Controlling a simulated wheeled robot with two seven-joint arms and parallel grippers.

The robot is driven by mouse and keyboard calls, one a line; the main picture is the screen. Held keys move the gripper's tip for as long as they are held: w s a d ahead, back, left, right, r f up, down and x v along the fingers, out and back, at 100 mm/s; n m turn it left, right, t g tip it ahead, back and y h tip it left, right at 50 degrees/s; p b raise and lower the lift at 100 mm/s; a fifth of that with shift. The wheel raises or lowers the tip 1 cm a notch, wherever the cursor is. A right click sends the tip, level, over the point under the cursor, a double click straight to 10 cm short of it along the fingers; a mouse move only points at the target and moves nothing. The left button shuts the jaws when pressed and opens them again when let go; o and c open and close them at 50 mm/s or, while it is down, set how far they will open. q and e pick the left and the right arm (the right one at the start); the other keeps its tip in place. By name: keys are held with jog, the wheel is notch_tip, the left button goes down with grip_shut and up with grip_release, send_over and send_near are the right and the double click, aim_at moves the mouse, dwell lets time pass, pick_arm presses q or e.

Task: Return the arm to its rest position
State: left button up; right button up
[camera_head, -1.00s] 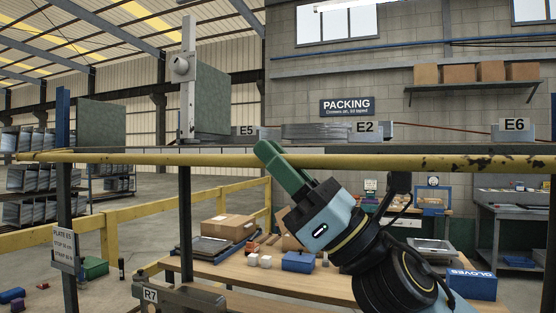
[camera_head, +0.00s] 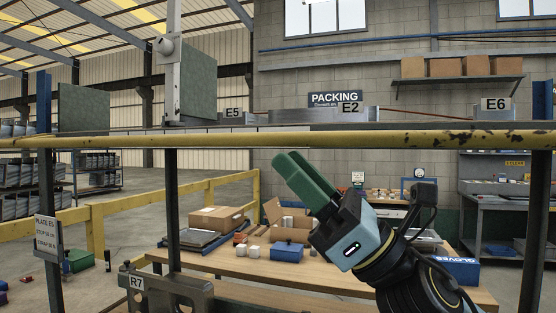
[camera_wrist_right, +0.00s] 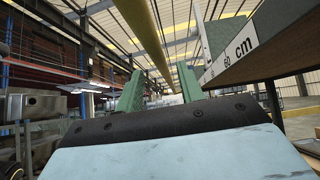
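My right gripper (camera_head: 289,160) has green fingers and a pale blue body. In the head view it points up and to the left, just below the yellow bar (camera_head: 400,140), in front of the packing table. In the right wrist view the two green fingers (camera_wrist_right: 160,72) stand apart with nothing between them. My left gripper is in neither view.
The yellow bar crosses the whole head view along the rack, and also shows in the wrist view (camera_wrist_right: 146,38). A ruled shelf edge (camera_wrist_right: 232,48) is close on the right there. A wooden table (camera_head: 262,268) holds cardboard boxes (camera_head: 216,218) and a blue box (camera_head: 287,252).

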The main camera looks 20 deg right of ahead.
jog(key=w+d+f+m+t+h, duration=0.3)
jog(key=f+m+t+h, duration=0.2)
jog(key=f+m+h, duration=0.5)
jog(key=w+d+f+m+t+h, duration=0.35)
jog(key=m+h, duration=0.35)
jog(key=m, duration=0.7)
jog(key=s+d+f+m+g+h, duration=0.1)
jog(key=d+f+m+g+h, duration=0.15)
jog(key=f+m, duration=0.55)
jog(key=d+f+m+g+h, duration=0.1)
jog(key=f+m+g+h, duration=0.25)
jog(key=f, duration=0.75)
jog(key=s+f+m+g, duration=1.1)
jog(key=s+f+g, duration=0.2)
jog(key=s+f, duration=1.2)
notch_tip(320, 180, down, 26)
jog(key=s+g, duration=0.1)
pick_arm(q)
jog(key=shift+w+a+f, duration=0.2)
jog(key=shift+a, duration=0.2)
pick_arm(e)
jog(key=s+d+f, duration=0.2)
jog(key=s+f, duration=0.5)
jog(key=s, duration=0.1)
jog(key=s+d+f+n+g, duration=0.1)
jog(key=s+d+f, duration=0.2)
jog(key=s+f, duration=0.4)
jog(key=shift+s+d+h, duration=0.3)
jog(key=shift+s, duration=0.25)
